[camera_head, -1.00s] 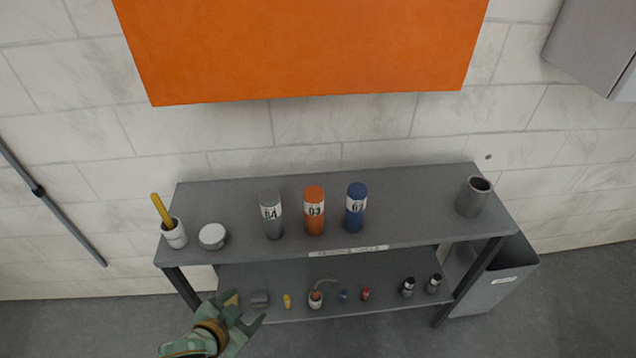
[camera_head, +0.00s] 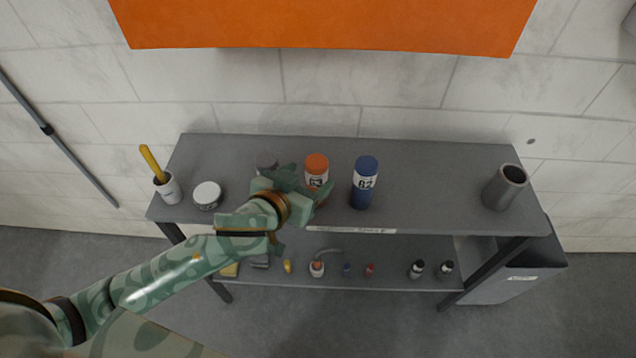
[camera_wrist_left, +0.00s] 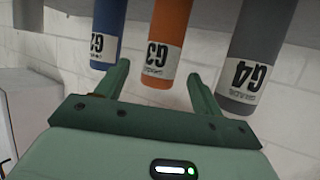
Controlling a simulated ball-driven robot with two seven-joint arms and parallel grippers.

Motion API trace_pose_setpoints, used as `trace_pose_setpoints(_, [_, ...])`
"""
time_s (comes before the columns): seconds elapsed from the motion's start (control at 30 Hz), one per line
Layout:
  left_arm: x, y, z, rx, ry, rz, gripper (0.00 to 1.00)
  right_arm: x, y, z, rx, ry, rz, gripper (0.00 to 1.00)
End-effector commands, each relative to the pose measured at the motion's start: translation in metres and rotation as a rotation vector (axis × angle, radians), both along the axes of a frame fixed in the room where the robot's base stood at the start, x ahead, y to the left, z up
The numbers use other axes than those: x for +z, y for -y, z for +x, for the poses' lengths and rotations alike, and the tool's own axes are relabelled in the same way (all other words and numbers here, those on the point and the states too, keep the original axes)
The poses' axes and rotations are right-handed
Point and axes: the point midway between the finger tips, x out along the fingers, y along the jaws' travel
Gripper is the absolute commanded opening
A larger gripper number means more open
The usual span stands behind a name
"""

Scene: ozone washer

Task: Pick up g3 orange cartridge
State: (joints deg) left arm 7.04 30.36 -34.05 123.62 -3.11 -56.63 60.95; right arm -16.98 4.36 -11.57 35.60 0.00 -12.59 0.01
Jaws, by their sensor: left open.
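The orange G3 cartridge (camera_head: 317,168) stands upright on the grey table's top, between the grey G4 cartridge (camera_head: 266,162) and the blue G2 cartridge (camera_head: 365,184). My left gripper (camera_head: 306,186) is in front of the orange cartridge and hides its lower part and most of the grey one. In the left wrist view, the picture is upside down, and the orange cartridge (camera_wrist_left: 165,40) lies between and beyond the two open fingers (camera_wrist_left: 160,85). The blue cartridge (camera_wrist_left: 105,35) and the grey cartridge (camera_wrist_left: 252,55) are on either side. My right gripper is not in view.
On the grey table (camera_head: 430,195) stand a white cup with a yellow handle (camera_head: 167,187), a white-lidded jar (camera_head: 208,195) and a grey cylinder (camera_head: 505,187). Several small items lie on the lower shelf (camera_head: 390,275). The top right of the blue cartridge is clear.

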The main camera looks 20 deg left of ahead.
Motion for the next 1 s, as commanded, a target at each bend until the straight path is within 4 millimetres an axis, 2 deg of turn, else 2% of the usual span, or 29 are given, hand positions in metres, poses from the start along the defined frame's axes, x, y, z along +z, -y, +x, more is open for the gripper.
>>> trace_pose_setpoints(0.17, [-0.006,0.003,0.014,-0.001,0.000,-0.001,0.68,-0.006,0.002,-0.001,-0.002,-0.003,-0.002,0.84])
trace_pose_setpoints(0.5, [-0.022,0.010,0.058,0.000,-0.001,0.001,0.68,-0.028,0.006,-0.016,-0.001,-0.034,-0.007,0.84])
trace_pose_setpoints(0.77, [-0.020,0.011,0.060,-0.001,0.000,0.000,0.68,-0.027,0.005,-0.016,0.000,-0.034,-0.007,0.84])
trace_pose_setpoints(0.93, [-0.020,0.011,0.059,-0.001,0.000,0.001,0.20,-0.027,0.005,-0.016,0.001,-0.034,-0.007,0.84])
trace_pose_setpoints(0.97, [-0.020,0.011,0.059,-0.001,0.000,0.001,0.13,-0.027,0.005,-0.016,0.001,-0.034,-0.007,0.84])
trace_pose_setpoints(1.0, [-0.021,0.011,0.059,-0.001,0.000,0.001,0.13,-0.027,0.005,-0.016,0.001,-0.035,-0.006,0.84])
